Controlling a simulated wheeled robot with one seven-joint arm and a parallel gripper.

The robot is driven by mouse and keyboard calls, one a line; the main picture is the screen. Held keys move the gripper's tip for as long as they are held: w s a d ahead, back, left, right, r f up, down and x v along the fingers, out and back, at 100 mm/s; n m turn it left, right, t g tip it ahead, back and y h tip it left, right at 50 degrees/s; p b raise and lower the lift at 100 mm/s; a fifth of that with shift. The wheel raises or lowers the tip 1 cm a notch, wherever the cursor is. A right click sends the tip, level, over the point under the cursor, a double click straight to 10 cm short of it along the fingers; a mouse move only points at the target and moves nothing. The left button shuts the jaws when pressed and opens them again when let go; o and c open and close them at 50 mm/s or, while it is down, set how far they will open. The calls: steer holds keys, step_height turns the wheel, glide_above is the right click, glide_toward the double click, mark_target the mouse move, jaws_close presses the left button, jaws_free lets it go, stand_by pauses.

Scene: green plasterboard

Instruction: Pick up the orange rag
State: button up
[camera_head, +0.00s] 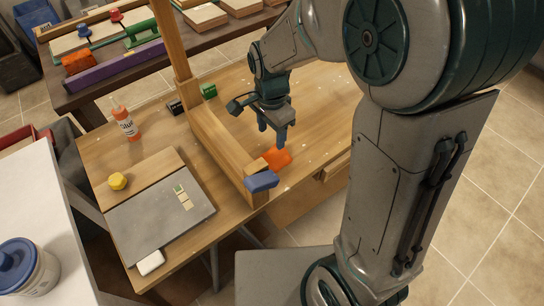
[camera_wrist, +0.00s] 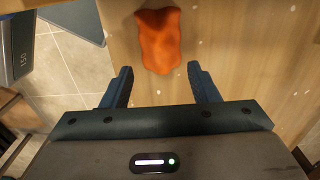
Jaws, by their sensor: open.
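The orange rag (camera_head: 277,158) lies crumpled on the wooden table, beside a low wooden beam. In the wrist view the rag (camera_wrist: 159,40) shows near the top centre, beyond my fingertips and roughly in line with the gap between them. My gripper (camera_head: 272,140) points down over the table close to the rag. In the wrist view my gripper (camera_wrist: 160,75) is open, with two blue fingers apart and nothing between them. I cannot tell the exact height of the fingertips above the table.
A blue object (camera_head: 261,181) sits at the beam's near end, close to the rag. The wooden beam (camera_head: 222,142) and its upright post stand left of my gripper. A glue bottle (camera_head: 126,123), yellow object (camera_head: 117,181) and grey board (camera_head: 160,215) are further left. Table right of the rag is clear.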

mark_target(272, 150)
step_height(272, 150, down, 8)
steer(key=shift+f, duration=0.25)
steer(key=c, duration=1.1)
